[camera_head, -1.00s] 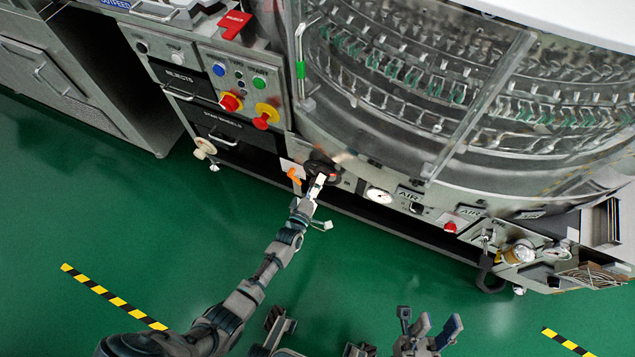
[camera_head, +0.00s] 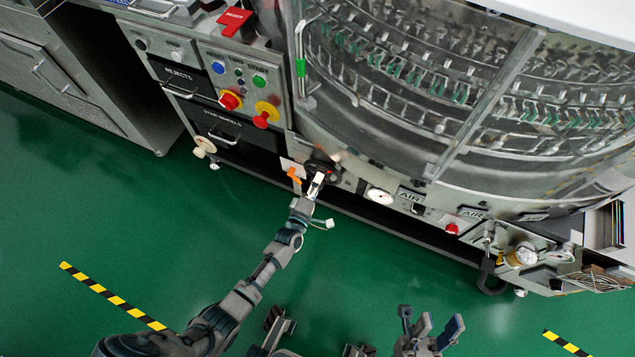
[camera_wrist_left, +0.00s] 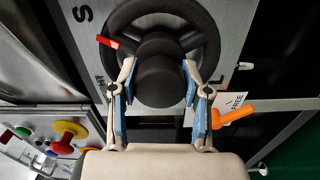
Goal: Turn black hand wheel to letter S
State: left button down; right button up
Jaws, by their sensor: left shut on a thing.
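The black hand wheel (camera_wrist_left: 204,30) fills the top middle of the left wrist view, with a red pointer (camera_wrist_left: 107,41) at its left rim. In the head view the wheel (camera_head: 320,166) is small and partly hidden by my left gripper (camera_head: 316,184). My right gripper (camera_head: 430,328) is at the bottom, away from the machine, with its fingers spread.
An orange lever (camera_wrist_left: 234,113) sits close to the right of my left gripper. A panel with red and yellow knobs (camera_head: 265,115) is up and left of the wheel. A gauge (camera_head: 380,196) is to its right.

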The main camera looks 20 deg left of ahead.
pick_arm(q)
jog(key=c, duration=0.5)
grip_release()
jog(key=shift+s+d+f, duration=0.15)
jog(key=shift+s+f, duration=0.05)
jog(key=shift+f, duration=0.3)
jog(key=shift+c, duration=0.2)
jog(key=shift+o, duration=0.2)
jog(key=shift+w+r, duration=0.1)
jog(key=shift+r, duration=0.05)
jog(key=shift+r, duration=0.1)
jog(key=s, duration=1.2)
jog(key=shift+a, duration=0.25)
